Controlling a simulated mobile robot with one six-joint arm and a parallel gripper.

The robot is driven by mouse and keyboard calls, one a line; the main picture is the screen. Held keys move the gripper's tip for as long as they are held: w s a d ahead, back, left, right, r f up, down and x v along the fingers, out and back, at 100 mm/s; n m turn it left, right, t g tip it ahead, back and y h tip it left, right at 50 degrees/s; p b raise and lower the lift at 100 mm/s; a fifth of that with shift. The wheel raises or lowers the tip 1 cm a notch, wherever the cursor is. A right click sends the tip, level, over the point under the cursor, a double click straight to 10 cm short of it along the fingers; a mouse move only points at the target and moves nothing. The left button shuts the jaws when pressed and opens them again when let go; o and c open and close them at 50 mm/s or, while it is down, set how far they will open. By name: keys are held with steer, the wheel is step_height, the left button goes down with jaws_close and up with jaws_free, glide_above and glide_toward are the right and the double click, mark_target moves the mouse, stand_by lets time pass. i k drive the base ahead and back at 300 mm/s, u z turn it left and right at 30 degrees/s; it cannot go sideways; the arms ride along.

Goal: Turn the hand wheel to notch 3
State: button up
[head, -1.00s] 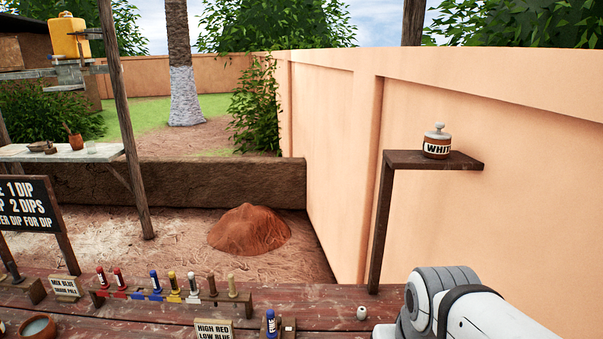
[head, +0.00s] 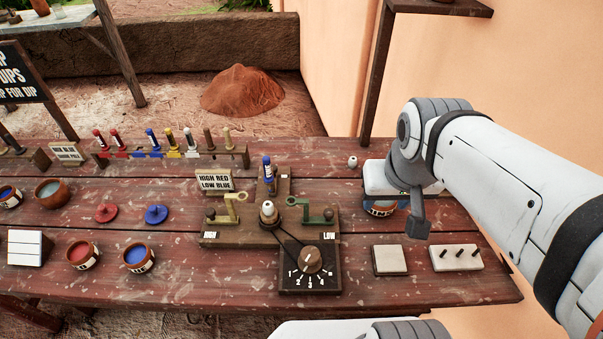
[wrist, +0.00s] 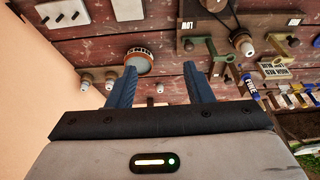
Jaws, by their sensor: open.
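A brown round hand wheel (head: 310,260) sits on a dark square dial plate (head: 310,284) at the front of the wooden mechanism. White numerals and tick marks run along its lower side; its exact setting is too small to read. In the wrist view the wheel (wrist: 214,5) shows at the top edge, partly cut off. My gripper (wrist: 160,88) is open and empty, its two blue fingers apart. In the head view it is over the right part of the bench, right of the wheel and apart from it.
A green crank (head: 312,210) and a yellow crank (head: 229,208) flank a central spindle (head: 268,213), with a dark belt to the wheel. An orange jar (head: 380,208) stands below my gripper. A pale block (head: 390,260) and a pegged block (head: 457,257) lie right of the dial.

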mark_target(310, 261)
steer(key=u, duration=0.05)
steer(key=k, duration=0.55)
steer(key=z, duration=1.05)
steer(key=k, duration=1)
steer(key=u, duration=0.9)
steer(key=i, duration=1)
steer(key=u, duration=0.05)
